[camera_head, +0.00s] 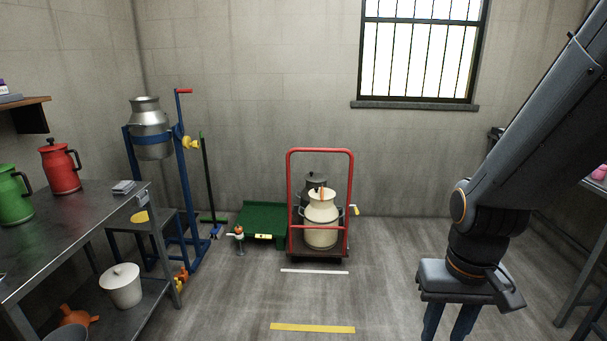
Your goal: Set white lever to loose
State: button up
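I cannot make out a clear white lever. A small pale fitting with an orange top (239,234) stands at the left front of the green platform (262,217); its details are too small to tell. A red-framed cart (290,190) stands beside the platform, with a yellow handle (355,210) at its right side.
A blue stand (187,200) holds a metal can (148,125) at the left. A metal table (75,222) with red and green jugs fills the left side. Another table edge (590,245) is at far right. The floor between is open, with yellow and white strips.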

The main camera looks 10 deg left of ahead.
aim_at(237, 236)
jog(key=u, duration=0.5)
jog(key=i, duration=1.6)
jog(key=u, duration=0.35)
jog(key=i, duration=1.25)
jog(key=u, duration=0.45)
